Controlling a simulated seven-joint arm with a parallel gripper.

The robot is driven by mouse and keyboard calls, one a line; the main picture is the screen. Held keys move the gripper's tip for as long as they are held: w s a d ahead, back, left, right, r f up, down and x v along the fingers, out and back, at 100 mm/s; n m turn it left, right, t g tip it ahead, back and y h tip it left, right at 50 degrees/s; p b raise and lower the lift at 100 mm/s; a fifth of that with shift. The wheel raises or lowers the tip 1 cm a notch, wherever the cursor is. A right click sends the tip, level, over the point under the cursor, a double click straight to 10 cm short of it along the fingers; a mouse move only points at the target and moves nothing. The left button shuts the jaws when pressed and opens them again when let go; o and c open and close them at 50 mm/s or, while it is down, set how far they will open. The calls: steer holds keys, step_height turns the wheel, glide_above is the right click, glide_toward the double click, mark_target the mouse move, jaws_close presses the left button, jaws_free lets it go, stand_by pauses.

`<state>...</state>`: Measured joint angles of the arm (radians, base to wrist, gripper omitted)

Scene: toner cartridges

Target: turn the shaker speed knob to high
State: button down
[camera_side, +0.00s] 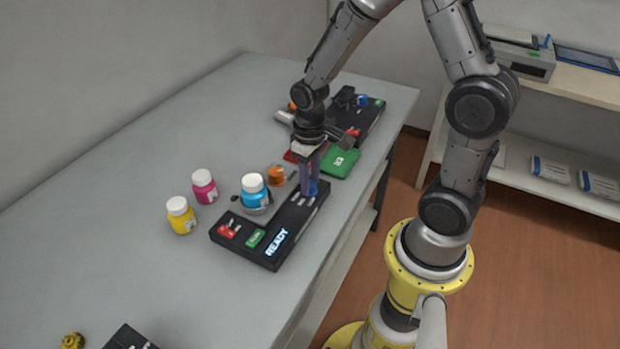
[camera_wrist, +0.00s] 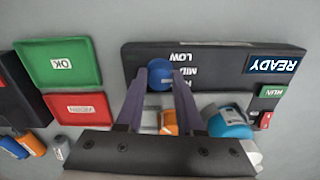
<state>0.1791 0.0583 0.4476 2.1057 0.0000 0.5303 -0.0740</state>
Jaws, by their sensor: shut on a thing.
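The black shaker base (camera_side: 285,222) lies on the grey table with its lit READY display (camera_side: 277,243). My gripper (camera_side: 310,186) points down over the knob. In the wrist view its purple fingers (camera_wrist: 160,80) are on either side of the knob, shut on it. I cannot tell which speed the knob points to.
Magenta (camera_side: 203,185) and yellow (camera_side: 181,214) bottles stand farther left. A green OK tray (camera_side: 340,162) and a red tray (camera_wrist: 77,110) lie behind.

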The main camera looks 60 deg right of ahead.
steer(key=m, duration=0.4)
steer(key=shift+r+m, duration=0.1)
steer(key=shift+m, duration=0.2)
steer(key=m, duration=0.4)
steer(key=shift+w+m, duration=0.1)
steer(key=shift+m, duration=0.2)
